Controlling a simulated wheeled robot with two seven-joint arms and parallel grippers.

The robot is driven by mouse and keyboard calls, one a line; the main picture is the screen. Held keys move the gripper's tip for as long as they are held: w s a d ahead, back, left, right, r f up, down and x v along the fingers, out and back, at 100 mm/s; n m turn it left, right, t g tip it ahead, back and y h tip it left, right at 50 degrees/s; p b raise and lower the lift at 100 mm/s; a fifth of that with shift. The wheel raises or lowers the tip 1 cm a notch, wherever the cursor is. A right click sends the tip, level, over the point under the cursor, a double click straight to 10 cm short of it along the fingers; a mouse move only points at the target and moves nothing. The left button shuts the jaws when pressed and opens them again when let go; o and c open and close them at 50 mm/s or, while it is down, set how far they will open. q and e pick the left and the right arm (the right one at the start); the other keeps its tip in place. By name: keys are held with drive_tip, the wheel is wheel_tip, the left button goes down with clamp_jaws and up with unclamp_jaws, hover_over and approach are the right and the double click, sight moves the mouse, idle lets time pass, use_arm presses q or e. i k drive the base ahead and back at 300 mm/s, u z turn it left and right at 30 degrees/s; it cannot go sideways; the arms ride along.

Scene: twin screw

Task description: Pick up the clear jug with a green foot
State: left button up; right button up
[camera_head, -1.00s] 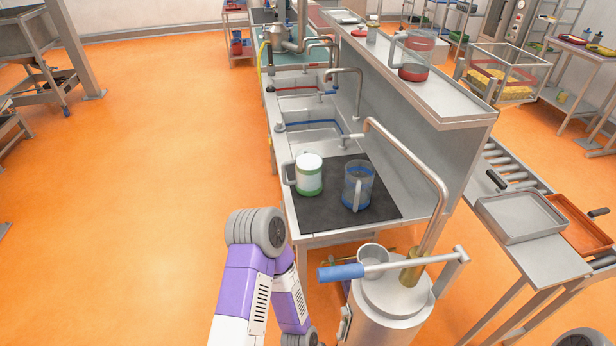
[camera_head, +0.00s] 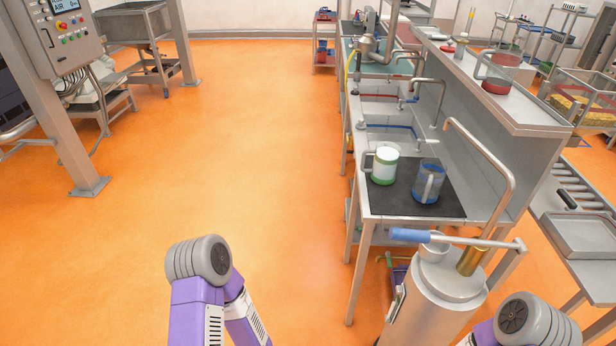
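A jug with a green foot (camera_head: 383,166) stands upright on a black mat (camera_head: 450,206) at the near end of the sink bench. Its body looks white rather than clear, and its handle points left. Right beside it on the mat stands a clear jug with blue parts (camera_head: 429,183), its handle toward me. A clear jug with a red foot (camera_head: 497,76) stands on the raised shelf. My arms show at the bottom edge, left and right of the bench end, well short of the jugs. Neither gripper is in view.
A steel vessel (camera_head: 440,300) with a blue-handled lever (camera_head: 410,236) stands in front of the bench's near end. A curved steel pipe (camera_head: 490,165) rises right of the mat. Open orange floor (camera_head: 270,150) lies left. A control cabinet (camera_head: 75,30) stands far left.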

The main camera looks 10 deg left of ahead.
sight(386, 163)
drive_tip(key=u, duration=0.35)
drive_tip(key=k, duration=0.55)
drive_tip(key=u, duration=1)
drive_tip(key=i, duration=1.75)
drive_tip(key=z, duration=1.45)
drive_tip(key=i, duration=0.75)
drive_tip(key=z, duration=0.75)
